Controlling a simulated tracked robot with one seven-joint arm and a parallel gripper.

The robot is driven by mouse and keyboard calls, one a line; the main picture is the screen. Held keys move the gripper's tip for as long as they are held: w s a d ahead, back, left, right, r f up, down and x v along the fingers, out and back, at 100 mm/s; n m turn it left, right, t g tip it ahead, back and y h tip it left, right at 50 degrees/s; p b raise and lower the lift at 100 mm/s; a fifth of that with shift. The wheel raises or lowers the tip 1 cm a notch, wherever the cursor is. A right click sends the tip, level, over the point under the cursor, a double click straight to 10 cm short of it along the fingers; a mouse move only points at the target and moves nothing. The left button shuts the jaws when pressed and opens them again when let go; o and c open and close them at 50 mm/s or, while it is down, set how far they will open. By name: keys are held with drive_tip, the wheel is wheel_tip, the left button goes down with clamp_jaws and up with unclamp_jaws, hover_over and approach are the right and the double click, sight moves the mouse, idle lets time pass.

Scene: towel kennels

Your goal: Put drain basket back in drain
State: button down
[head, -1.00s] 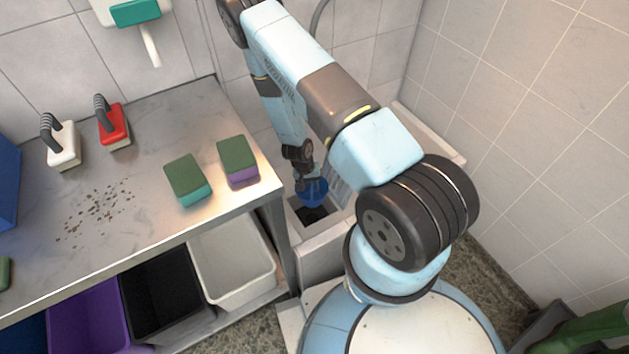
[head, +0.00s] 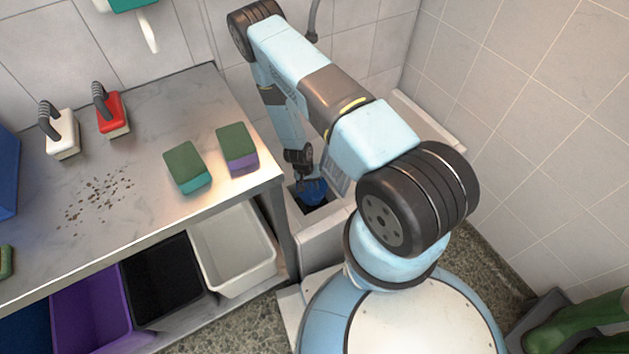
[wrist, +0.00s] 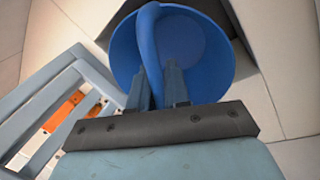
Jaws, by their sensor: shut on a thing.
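The blue drain basket (wrist: 195,50) is a round cup with an arched handle. In the wrist view my gripper (wrist: 160,90) is shut on that handle, with the basket beyond the fingertips. The dark square drain opening (wrist: 245,30) shows behind and beside the basket. In the head view the basket (head: 314,192) is over or partly in the drain opening (head: 322,209), beside the bench's right end. My gripper (head: 303,170) is above it, partly hidden by my arm. I cannot tell how deep the basket sits.
A grey slatted grate (wrist: 60,105) leans or lies left of the gripper in the wrist view, with something orange behind it. The metal bench (head: 130,165) holds sponges (head: 187,167) and brushes (head: 110,112). Bins (head: 232,250) stand beneath. Tiled walls close in the right side.

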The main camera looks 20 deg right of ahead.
drive_tip(key=shift+w+a+x, duration=0.1)
drive_tip(key=shift+a+x, duration=0.15)
drive_tip(key=shift+x, duration=0.95)
drive_tip(key=shift+w+a+x, duration=0.1)
drive_tip(key=shift+a+x, duration=0.15)
drive_tip(key=shift+x, duration=0.95)
drive_tip(key=shift+w+a+x, duration=0.1)
drive_tip(key=shift+a+x, duration=0.15)
drive_tip(key=shift+x, duration=0.95)
drive_tip(key=shift+f, duration=0.2)
drive_tip(key=c, duration=1)
unclamp_jaws()
drive_tip(key=shift+o, duration=0.4)
drive_tip(key=o, duration=0.4)
drive_tip(key=shift+s, duration=0.1)
drive_tip(key=shift+s+d+r+v, duration=0.2)
drive_tip(key=shift+d+v, duration=0.35)
drive_tip(key=shift+v, duration=2.05)
drive_tip(key=shift+s+d+r+v, duration=0.15)
drive_tip(key=shift+d+v, duration=0.4)
drive_tip(key=shift+v, duration=2.05)
drive_tip(key=shift+s+d+r+v, duration=0.15)
drive_tip(key=shift+d+v, duration=0.35)
drive_tip(key=shift+v, duration=2.1)
drive_tip(key=shift+s+f, duration=0.1)
